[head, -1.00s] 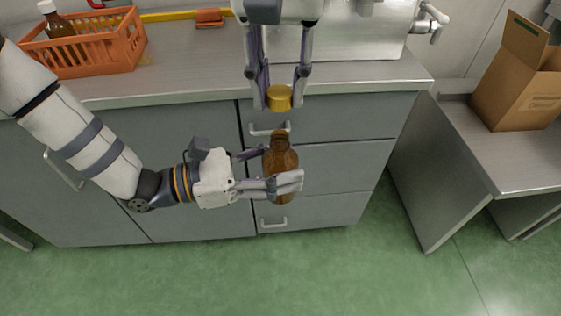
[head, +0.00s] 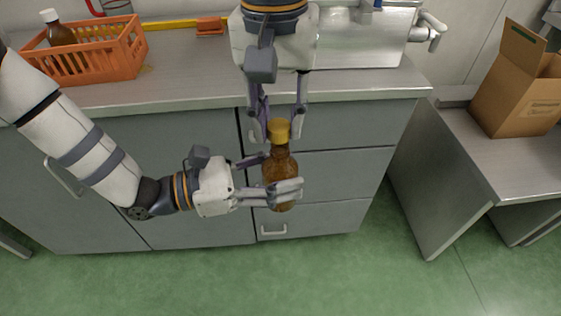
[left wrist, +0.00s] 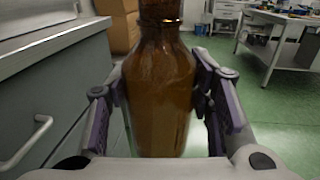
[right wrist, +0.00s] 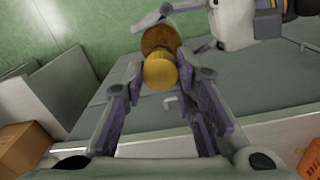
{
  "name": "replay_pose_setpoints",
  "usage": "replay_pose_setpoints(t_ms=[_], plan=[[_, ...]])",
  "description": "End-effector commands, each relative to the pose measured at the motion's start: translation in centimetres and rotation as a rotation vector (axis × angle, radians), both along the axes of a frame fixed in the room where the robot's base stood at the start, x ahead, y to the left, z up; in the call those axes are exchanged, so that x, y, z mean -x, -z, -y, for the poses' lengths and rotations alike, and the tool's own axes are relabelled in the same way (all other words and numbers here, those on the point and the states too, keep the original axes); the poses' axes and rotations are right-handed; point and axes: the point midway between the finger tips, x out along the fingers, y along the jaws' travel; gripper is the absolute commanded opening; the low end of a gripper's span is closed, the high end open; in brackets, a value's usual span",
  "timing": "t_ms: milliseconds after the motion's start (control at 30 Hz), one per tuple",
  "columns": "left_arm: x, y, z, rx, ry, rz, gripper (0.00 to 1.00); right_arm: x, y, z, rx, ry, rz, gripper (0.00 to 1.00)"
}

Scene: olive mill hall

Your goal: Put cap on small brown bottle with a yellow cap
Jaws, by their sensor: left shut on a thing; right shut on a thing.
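A small brown bottle (head: 280,170) is held upright in front of the cabinet by my left gripper (head: 283,178), which is shut around its body. The bottle also fills the middle of the left wrist view (left wrist: 160,95). A yellow cap (head: 278,130) sits at the top of the bottle's neck, between the fingertips of my right gripper (head: 278,128), which comes down from above and is shut on it. In the right wrist view the cap (right wrist: 160,70) is lined up over the bottle (right wrist: 160,38). Whether its thread is engaged cannot be seen.
An orange basket (head: 88,62) with another brown, white-capped bottle (head: 58,30) stands on the counter (head: 185,68) at the left. A cardboard box (head: 520,85) stands on a side table (head: 510,165) at the right. Cabinet drawers (head: 320,175) are close behind the bottle.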

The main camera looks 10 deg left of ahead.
Motion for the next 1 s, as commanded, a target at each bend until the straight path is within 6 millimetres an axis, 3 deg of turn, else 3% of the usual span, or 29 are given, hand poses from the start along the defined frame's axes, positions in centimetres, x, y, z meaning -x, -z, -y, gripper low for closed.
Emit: replay_pose_setpoints(t_ms=[367,700,1000], plan=[[0.0,-0.1,0.0,0.001,0.000,0.002,0.00,0.0,0.0,0.1,-0.001,0.002,0.000,0.16],[0.0,-0.1,0.0,0.001,0.000,0.002,0.00,0.0,1.7,0.1,0.000,0.001,-0.001,0.16],[0.0,-0.1,0.0,0.002,0.000,0.002,0.00,-0.1,1.8,0.1,-0.001,0.002,0.000,0.16]])
